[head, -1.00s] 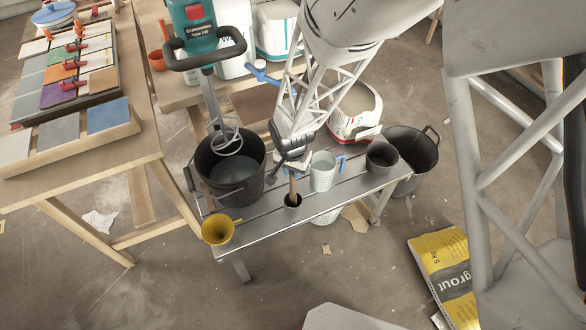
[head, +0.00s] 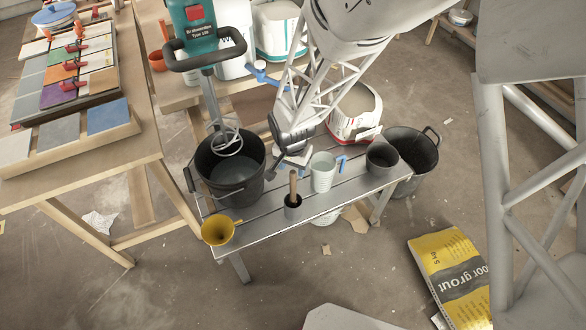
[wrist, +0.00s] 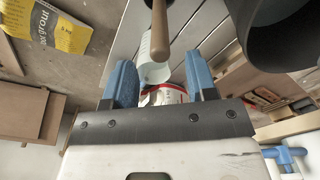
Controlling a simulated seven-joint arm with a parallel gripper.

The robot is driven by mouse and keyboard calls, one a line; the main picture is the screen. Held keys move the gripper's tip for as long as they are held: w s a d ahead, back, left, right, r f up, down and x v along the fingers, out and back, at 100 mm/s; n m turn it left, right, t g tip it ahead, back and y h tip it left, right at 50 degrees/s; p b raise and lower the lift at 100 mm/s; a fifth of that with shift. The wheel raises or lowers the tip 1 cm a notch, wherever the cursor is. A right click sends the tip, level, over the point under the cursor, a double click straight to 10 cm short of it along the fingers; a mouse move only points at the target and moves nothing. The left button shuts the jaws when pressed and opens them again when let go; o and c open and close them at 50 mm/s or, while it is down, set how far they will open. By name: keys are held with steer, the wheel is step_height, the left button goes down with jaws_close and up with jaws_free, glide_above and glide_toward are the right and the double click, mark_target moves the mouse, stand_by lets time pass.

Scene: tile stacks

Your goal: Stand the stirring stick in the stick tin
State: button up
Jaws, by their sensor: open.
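The wooden stirring stick (head: 294,184) stands nearly upright in the small dark stick tin (head: 292,208) on the grey slatted bench. Its lower end is hidden inside the tin. In the wrist view the stick (wrist: 159,30) shows with its free end towards me, in line with the gap between my blue fingers. My gripper (head: 292,168) is open and empty, behind the stick in the head view. The wrist view shows its two fingers (wrist: 158,66) spread wide, apart from the stick.
A black bucket (head: 252,186) stands left of the tin, and a yellow funnel-like cup (head: 217,230) lies at the bench's front left. A pale measuring jug (head: 322,174) and a dark pot (head: 382,158) stand to the right. The bench (head: 262,228) has bare room between them.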

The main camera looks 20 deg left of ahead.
steer(key=shift+s+r, duration=0.15)
steer(key=shift+r, duration=2.45)
steer(key=shift+d+r, duration=0.2)
steer(key=shift+r, duration=0.05)
steer(key=d+r+t, duration=0.1)
steer(key=d+r, duration=1.7)
steer(key=d, duration=0.3)
steer(key=s+d+r, duration=0.4)
steer(key=s+d, duration=0.3)
steer(key=d, duration=0.1)
steer(key=s+d+r+t, duration=0.1)
steer(key=s+d+r, duration=0.4)
steer(key=s+d, duration=0.3)
steer(key=shift+s+d+r+n, duration=0.15)
steer(key=shift+r+n, duration=0.15)
